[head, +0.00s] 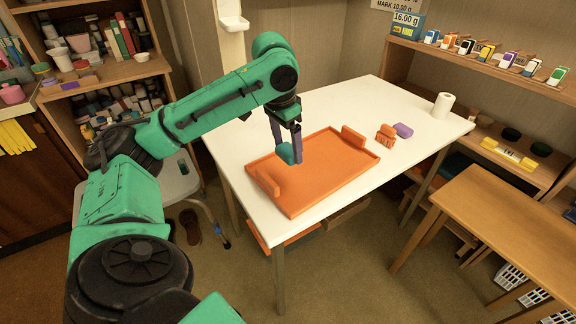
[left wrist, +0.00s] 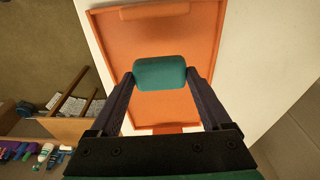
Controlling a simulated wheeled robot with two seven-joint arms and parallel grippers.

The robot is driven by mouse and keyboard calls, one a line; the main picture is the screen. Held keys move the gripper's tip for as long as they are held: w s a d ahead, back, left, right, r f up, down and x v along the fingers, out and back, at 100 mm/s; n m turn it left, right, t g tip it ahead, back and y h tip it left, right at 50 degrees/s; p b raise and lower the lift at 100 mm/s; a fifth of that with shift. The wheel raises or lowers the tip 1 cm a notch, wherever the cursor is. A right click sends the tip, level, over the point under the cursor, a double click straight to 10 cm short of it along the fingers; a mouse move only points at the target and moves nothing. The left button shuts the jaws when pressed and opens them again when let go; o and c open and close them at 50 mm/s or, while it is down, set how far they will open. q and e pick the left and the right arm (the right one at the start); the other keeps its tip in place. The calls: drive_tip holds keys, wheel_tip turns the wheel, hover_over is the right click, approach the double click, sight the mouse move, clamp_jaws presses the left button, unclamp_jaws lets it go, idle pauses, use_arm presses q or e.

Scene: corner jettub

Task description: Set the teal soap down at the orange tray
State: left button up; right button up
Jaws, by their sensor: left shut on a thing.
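The teal soap (left wrist: 160,73) is a rounded block held between the two fingers of my left gripper (left wrist: 160,78) in the left wrist view. In the head view the left gripper (head: 292,152) points down, and the soap (head: 285,153) shows at its fingertips. The orange tray (head: 318,182) lies on the white table, with raised end handles. The gripper and soap are over the tray's far left part. I cannot tell whether the soap touches the tray. The tray fills much of the left wrist view (left wrist: 118,45) behind the soap. My right gripper is not in view.
On the white table (head: 350,105), an orange brush-like object (head: 386,133) and a purple block (head: 403,130) lie right of the tray. A white roll (head: 443,105) stands at the right corner. A wooden table (head: 510,215) stands at right.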

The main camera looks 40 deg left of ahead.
sight(282, 152)
use_arm(q)
wheel_tip(282, 152, down, 6)
drive_tip(key=shift+f+b, duration=0.25)
drive_tip(key=shift+b, duration=0.55)
drive_tip(key=shift+w+f, duration=0.1)
drive_tip(key=shift+f, duration=0.2)
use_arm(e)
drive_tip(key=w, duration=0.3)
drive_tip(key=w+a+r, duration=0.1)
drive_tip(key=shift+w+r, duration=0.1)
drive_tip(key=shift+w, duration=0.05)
use_arm(q)
drive_tip(key=o, duration=1.2)
drive_tip(key=shift+f, duration=0.1)
drive_tip(key=shift+o, duration=0.2)
drive_tip(key=r+p, duration=0.1)
drive_tip(key=r, duration=0.3)
drive_tip(key=s+r+p, duration=0.1)
drive_tip(key=r, duration=0.2)
drive_tip(key=r+p, duration=0.1)
drive_tip(key=r, duration=0.3)
drive_tip(key=shift+s+a+r+p, duration=0.15)
drive_tip(key=shift+s+r+p, duration=0.2)
drive_tip(key=shift+r, duration=0.3)
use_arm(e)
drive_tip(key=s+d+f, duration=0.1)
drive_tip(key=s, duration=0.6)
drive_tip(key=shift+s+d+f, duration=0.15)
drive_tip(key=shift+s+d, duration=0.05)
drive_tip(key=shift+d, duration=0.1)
